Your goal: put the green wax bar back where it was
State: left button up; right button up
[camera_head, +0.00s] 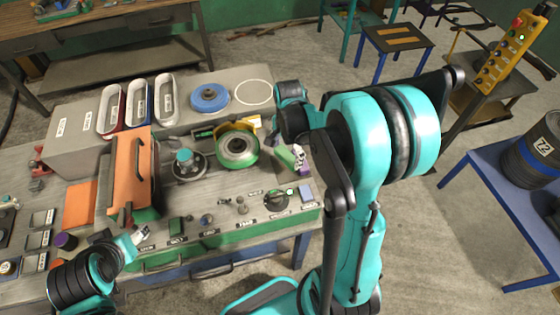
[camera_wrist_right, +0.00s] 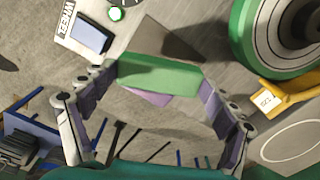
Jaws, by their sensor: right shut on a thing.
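The green wax bar (camera_wrist_right: 160,76) is a plain green block lying across between the fingers of my right gripper (camera_wrist_right: 152,92) in the right wrist view. The purple-padded fingers are shut on its two ends. In the head view the bar (camera_head: 285,157) shows partly beside my right gripper (camera_head: 299,158), to the right of the green wheel. I cannot tell whether the bar touches the bench. My left gripper (camera_head: 138,238) is low at the left, above the bench front; its jaw opening is too small to read.
The green wheel (camera_head: 238,147) with a yellow guard stands close left of the bar. Small labelled parts line the front. A blue disc (camera_head: 209,98) and an empty white ring outline (camera_head: 253,93) are at the back.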

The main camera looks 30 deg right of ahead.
aim_at(281, 160)
jog(key=shift+w+a+f, duration=0.55)
jog(key=shift+w+a, duration=0.05)
jog(key=shift+a, duration=0.1)
notch_tip(281, 160, down, 4)
jog(key=shift+w+f+b, duration=0.1)
jog(key=shift+b, duration=0.3)
jog(key=shift+f, duration=0.15)
jog(key=o, duration=1)
